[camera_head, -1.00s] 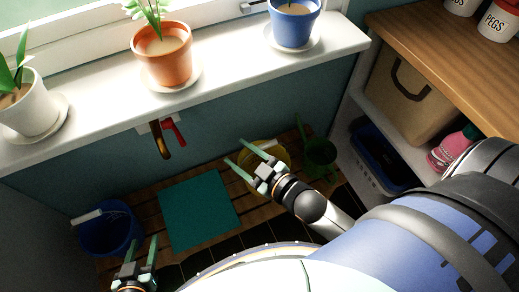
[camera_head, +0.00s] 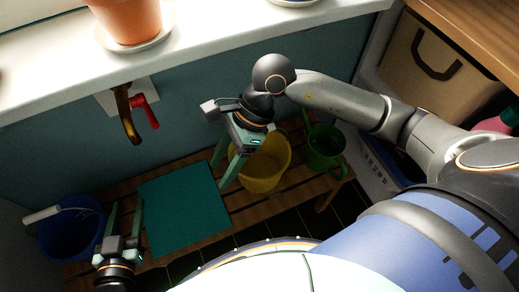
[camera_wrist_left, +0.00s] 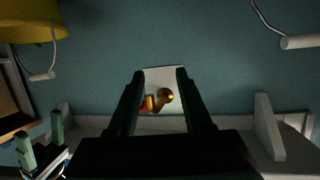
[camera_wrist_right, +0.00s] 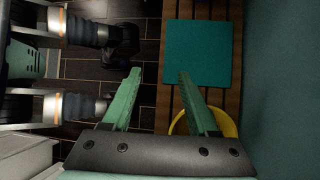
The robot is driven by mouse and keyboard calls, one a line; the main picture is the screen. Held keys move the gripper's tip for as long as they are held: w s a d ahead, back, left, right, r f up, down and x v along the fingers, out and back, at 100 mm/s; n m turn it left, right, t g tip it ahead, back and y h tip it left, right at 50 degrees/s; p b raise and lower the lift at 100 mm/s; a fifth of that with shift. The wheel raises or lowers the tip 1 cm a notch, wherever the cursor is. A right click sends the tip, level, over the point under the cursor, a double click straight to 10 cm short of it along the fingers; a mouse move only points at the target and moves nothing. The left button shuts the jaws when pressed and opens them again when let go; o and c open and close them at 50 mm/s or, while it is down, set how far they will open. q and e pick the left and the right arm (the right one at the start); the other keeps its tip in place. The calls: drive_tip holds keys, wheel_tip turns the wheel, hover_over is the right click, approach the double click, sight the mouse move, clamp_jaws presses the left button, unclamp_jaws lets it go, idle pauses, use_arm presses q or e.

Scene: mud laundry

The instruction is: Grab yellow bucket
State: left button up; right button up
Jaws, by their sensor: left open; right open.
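The yellow bucket (camera_head: 268,172) stands on the slatted wooden bench (camera_head: 240,212) below the window sill. In the right wrist view the bucket's rim (camera_wrist_right: 231,124) shows at lower right, partly behind a finger. It also appears at the upper left of the left wrist view (camera_wrist_left: 35,30), with its wire handle hanging. My right gripper (camera_head: 218,176) is open and empty, pointing down just left of the bucket, above the bench; I cannot tell whether it touches the bucket. My left gripper (camera_head: 124,208) is open and empty at lower left, between the blue bucket and the teal mat.
A blue bucket (camera_head: 66,238) stands at the bench's left end. A teal mat (camera_head: 184,210) lies flat in the middle. A green watering can (camera_head: 325,150) stands right of the yellow bucket. A tap (camera_head: 128,112) with a red lever juts from the wall; the sill (camera_head: 215,45) overhangs.

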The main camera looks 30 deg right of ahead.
drive_tip(key=w+d+t+h+b, duration=0.1)
drive_tip(key=w+d+t+h, duration=0.15)
drive_tip(key=d, duration=0.35)
drive_tip(key=w+d+t+h, duration=0.1)
drive_tip(key=w+d+h, duration=0.3)
drive_tip(key=d, duration=0.2)
use_arm(q)
wheel_tip(320, 180, up, 17)
drive_tip(key=d+m+t+h+b, duration=0.1)
drive_tip(key=m+t+h+b, duration=0.2)
drive_tip(key=t, duration=0.4)
drive_tip(key=shift+w+m+h, duration=0.2)
drive_tip(key=shift+m+h, duration=0.2)
drive_tip(key=shift+h, duration=0.4)
use_arm(e)
drive_tip(key=w+d+x, duration=0.1)
drive_tip(key=x, duration=1.1)
drive_tip(key=shift+d+f+n, duration=0.15)
drive_tip(key=shift+f+n, duration=0.1)
drive_tip(key=shift+n, duration=0.05)
use_arm(q)
drive_tip(key=shift+f, duration=0.1)
use_arm(e)
drive_tip(key=shift+w+h, duration=0.1)
drive_tip(key=shift+h, duration=0.15)
clamp_jaws()
